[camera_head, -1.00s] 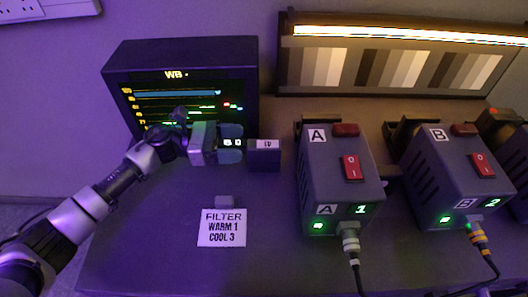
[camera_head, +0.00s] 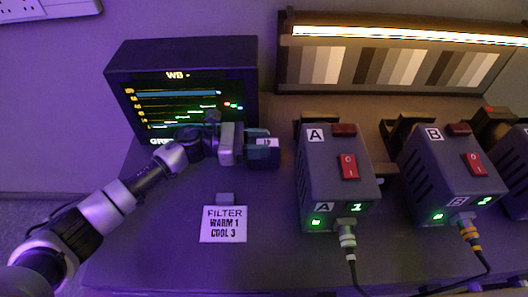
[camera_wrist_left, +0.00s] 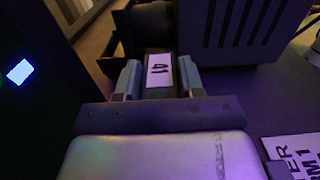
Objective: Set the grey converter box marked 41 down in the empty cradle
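The small dark converter box (camera_head: 262,160) with a white label stands on the table between the monitor and device A. In the left wrist view, the label on the box (camera_wrist_left: 159,70) reads 41. My left gripper (camera_head: 260,146) is at the box, coming from the left. In the left wrist view its two blue-grey fingers (camera_wrist_left: 160,80) lie on either side of the box, very close to it. I cannot tell whether they press on it. I cannot make out an empty cradle with certainty. My right gripper is in neither view.
Device A (camera_head: 333,180) stands just right of the box, with device B (camera_head: 455,180) beyond it; cables leave their fronts. The monitor (camera_head: 180,90) stands behind my left arm. A filter card (camera_head: 223,225) lies in front. The table between card and device A is clear.

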